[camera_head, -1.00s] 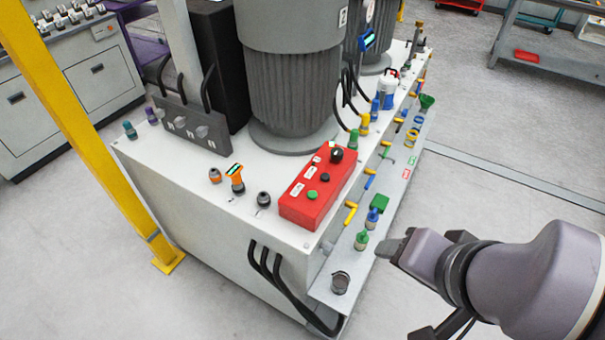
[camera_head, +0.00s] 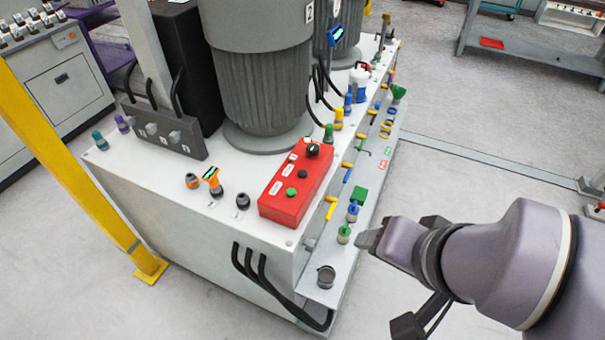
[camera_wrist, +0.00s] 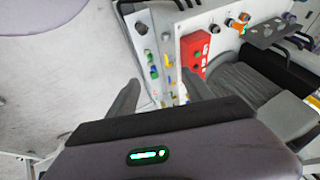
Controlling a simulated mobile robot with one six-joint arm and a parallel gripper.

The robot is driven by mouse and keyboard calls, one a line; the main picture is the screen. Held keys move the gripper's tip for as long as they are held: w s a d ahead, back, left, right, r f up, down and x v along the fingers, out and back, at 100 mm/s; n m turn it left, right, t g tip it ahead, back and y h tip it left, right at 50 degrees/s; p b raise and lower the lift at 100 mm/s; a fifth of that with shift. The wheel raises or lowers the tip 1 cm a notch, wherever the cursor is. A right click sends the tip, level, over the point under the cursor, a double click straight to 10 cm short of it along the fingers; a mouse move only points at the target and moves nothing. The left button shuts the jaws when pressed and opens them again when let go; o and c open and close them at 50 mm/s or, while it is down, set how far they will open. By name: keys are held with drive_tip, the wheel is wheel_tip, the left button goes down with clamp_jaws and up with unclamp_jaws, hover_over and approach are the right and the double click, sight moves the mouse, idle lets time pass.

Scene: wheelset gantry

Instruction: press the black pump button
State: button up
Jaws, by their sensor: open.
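The red control box (camera_head: 277,208) sits on the near right corner of the white cabinet top. It carries a green button (camera_head: 291,192), a small black button (camera_head: 303,174) and a larger black knob (camera_head: 313,150). The box also shows in the wrist view (camera_wrist: 194,42), where its buttons are too small to tell apart well. My gripper (camera_head: 368,240) is right of and nearer than the box, apart from it, beyond the cabinet's side ledge. In the wrist view its two fingers (camera_wrist: 162,95) are spread with nothing between them.
Large grey motors (camera_head: 262,80) stand behind the box. The side ledge (camera_head: 340,262) holds several coloured valves and a dark cup (camera_head: 326,277). A yellow post (camera_head: 75,180) stands at left. Open floor (camera_head: 450,185) lies to the right.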

clamp_jaws()
idle(0.3)
idle(1.1)
idle(0.4)
